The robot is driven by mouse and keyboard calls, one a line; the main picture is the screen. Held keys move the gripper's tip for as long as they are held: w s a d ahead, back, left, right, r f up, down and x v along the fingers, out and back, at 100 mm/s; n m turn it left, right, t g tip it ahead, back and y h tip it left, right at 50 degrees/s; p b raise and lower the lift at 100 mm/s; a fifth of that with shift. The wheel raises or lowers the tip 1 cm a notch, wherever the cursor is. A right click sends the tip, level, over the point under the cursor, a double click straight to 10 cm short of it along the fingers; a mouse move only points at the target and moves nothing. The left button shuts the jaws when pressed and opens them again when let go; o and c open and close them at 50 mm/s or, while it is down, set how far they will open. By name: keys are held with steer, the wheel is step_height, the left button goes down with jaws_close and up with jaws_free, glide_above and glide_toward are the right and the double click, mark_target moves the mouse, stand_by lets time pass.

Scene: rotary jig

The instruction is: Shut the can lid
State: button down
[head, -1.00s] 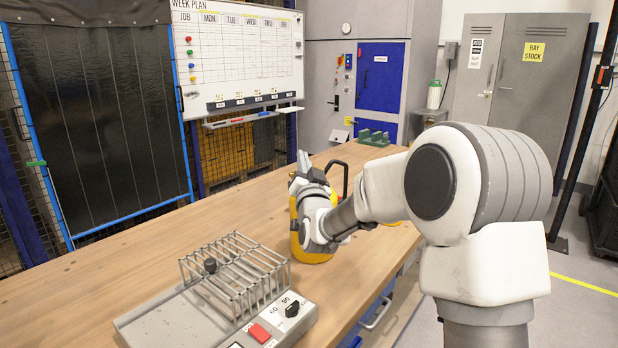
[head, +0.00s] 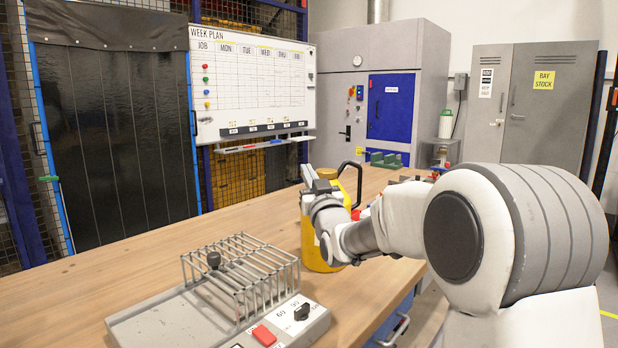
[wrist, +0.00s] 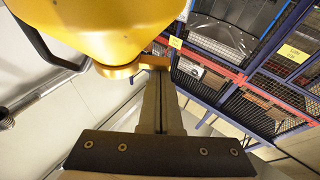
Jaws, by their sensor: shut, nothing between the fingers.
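The yellow can (head: 313,247) with a dark handle (head: 357,180) stands on the wooden bench, partly hidden behind my gripper (head: 309,174). My gripper is shut and empty, its fingers pointing up beside the can's top. In the wrist view the can's yellow body (wrist: 125,25) fills the upper part. Its gold lid (wrist: 118,71) is at the can's narrow end, with a small tab (wrist: 153,61) sticking out. The tips of my shut gripper (wrist: 155,75) are right at this tab; I cannot tell whether they touch. How far the lid is open is unclear.
A grey jig with a wire cage (head: 240,273), a red button (head: 264,335) and a black knob (head: 302,312) sits on the bench (head: 130,270) at the front left. A green block (head: 385,160) stands farther back. The bench left of the can is clear.

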stand_by(0.4)
step_height(320, 180, up, 4)
steer(key=p, duration=0.2)
steer(key=s+d+f+m+g+h, duration=0.1)
steer(key=s+d+f+g+h, duration=0.35)
steer(key=s, duration=1.05)
steer(key=s+d+f+m+g+y, duration=0.1)
steer(key=s+d+f+g, duration=0.1)
steer(key=s+f+g, duration=0.9)
steer(key=s+d+f+m+h, duration=0.1)
steer(key=s+d+f, duration=0.25)
steer(key=s, duration=1.45)
step_height(320, 180, up, 22)
steer(key=a+p, duration=0.1)
steer(key=p, duration=2.2)
steer(key=shift+w, duration=0.2)
